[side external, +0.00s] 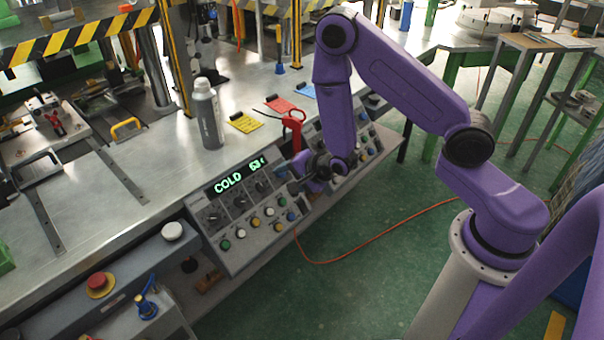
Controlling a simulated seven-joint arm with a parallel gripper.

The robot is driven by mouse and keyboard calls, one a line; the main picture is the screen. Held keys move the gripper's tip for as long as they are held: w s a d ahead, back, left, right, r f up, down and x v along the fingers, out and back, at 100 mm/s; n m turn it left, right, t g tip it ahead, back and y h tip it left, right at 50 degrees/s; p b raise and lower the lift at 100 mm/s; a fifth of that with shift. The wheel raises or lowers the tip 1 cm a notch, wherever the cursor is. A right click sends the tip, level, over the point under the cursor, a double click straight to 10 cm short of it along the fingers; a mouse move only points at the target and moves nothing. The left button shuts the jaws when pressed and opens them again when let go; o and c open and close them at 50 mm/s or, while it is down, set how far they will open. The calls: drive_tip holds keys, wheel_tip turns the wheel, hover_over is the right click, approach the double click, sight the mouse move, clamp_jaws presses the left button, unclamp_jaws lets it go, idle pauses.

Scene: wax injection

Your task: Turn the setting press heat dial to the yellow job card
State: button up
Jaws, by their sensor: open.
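A grey control panel (226,240) on the bench front has a green-lit display (240,174) reading "COLD" and partly unclear characters. Below it is a row of black dials, including a left dial (213,216) and a middle dial (240,202). I cannot tell which is the heat dial or read its pointer. The yellow job card (244,123) lies on the bench behind the panel, beside a red card (280,105) and a blue card (304,91). My gripper (291,181) is open at the panel's right end. Its fingertips are small and partly hidden; contact is unclear.
Coloured buttons (254,223) line the panel below the dials. A second panel (365,140) is partly behind my arm. A grey bottle (207,115) and red clamp-like tool (293,124) stand behind. A red stop button (99,283) is front left. An orange cable (370,243) crosses open floor.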

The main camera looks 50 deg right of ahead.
drive_tip(key=shift+v, duration=2.75)
drive_tip(key=shift+a, duration=0.1)
drive_tip(key=s+a+r+n+g+y, duration=0.1)
drive_tip(key=s+a+r+n+g, duration=0.25)
drive_tip(key=s+n, duration=0.4)
drive_tip(key=s+a+r+n+g+y, duration=0.2)
drive_tip(key=s+a+r+n+g, duration=0.15)
drive_tip(key=s+a+n, duration=0.35)
drive_tip(key=s+d+r+n+g+h, duration=0.2)
drive_tip(key=s+d+r+n+h, duration=0.1)
drive_tip(key=s+d+r+n, duration=0.6)
drive_tip(key=s+n, duration=0.3)
drive_tip(key=n, duration=0.2)
drive_tip(key=shift+s+d+g+h, duration=0.25)
drive_tip(key=shift+d+g+h, duration=0.05)
drive_tip(key=shift+d, duration=0.05)
